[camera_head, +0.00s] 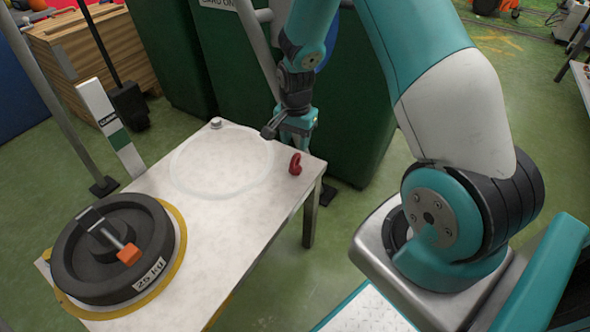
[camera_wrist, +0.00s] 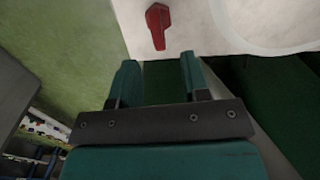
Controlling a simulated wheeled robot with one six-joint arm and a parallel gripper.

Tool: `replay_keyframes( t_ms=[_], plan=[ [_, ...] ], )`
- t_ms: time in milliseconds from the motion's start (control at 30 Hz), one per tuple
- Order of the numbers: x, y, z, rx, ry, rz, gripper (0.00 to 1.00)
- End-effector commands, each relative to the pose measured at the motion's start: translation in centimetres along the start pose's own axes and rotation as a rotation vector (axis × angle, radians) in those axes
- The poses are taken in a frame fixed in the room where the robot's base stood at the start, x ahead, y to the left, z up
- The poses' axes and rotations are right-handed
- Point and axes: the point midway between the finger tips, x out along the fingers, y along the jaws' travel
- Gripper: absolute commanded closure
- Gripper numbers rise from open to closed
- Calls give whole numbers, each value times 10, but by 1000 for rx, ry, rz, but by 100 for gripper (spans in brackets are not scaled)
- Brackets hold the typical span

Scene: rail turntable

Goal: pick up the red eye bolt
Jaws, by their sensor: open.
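The red eye bolt (camera_head: 295,163) is on the white table (camera_head: 235,208), close to its right edge near the far right corner. In the wrist view the red eye bolt (camera_wrist: 157,25) shows at the top, ahead of the fingertips and slightly left of the middle between them. My gripper (camera_wrist: 158,62) is open with nothing between its two teal fingers. In the head view my gripper (camera_head: 285,130) is by the table's far edge, a little beyond the bolt and apart from it. Part of my gripper is hard to make out there.
A black 25 kg weight (camera_head: 155,228) with an orange-tipped handle sits in a yellow ring at the table's near left. A pale circle (camera_head: 190,165) marks the bare far part. A small metal piece (camera_head: 216,123) stands at the far corner. Green cabinets (camera_head: 185,60) stand behind.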

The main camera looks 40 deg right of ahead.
Motion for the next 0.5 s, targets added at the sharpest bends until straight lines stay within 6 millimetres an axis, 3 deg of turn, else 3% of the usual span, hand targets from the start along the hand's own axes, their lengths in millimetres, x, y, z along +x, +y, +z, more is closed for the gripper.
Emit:
replay_keyframes(
  t_ms=[100, 367, 500],
  plan=[
    [21, 0, 0, -1, -1, 1, 57],
    [36, 0, 1, -2, -1, 0, 57],
    [56, 2, 4, -2, -2, 1, 57]
  ],
)
